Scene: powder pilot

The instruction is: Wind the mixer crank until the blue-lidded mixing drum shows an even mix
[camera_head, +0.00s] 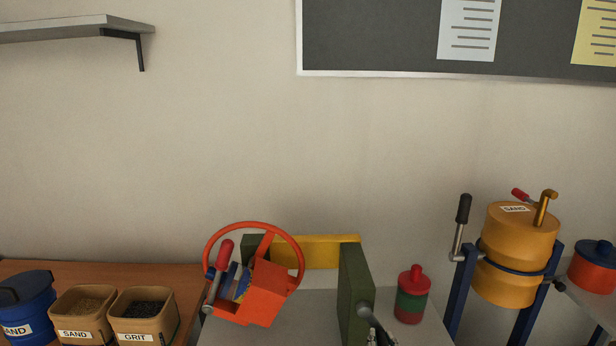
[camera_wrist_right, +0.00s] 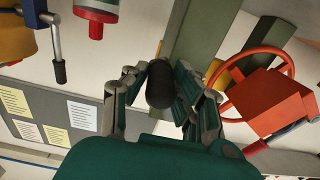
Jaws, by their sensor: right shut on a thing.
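My right gripper (camera_head: 377,335) shows only in part at the bottom edge of the head view, beside the right green post (camera_head: 356,293). In the right wrist view, my right gripper (camera_wrist_right: 158,88) is shut on a black crank handle (camera_wrist_right: 160,85), its fingers on either side of it. The handle's link to the mixer is hidden. I cannot make out a blue-lidded mixing drum between the green posts; that area is cut off by the frame's lower edge. My left gripper is not in view.
An orange box with a red wheel (camera_head: 264,290) stands left of the post. A red-and-green jar (camera_head: 411,300), a yellow drum (camera_head: 516,250) with its own black-handled crank, and a blue-topped red tin (camera_head: 594,268) stand right. SAND and GRIT bins (camera_head: 146,325) are left.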

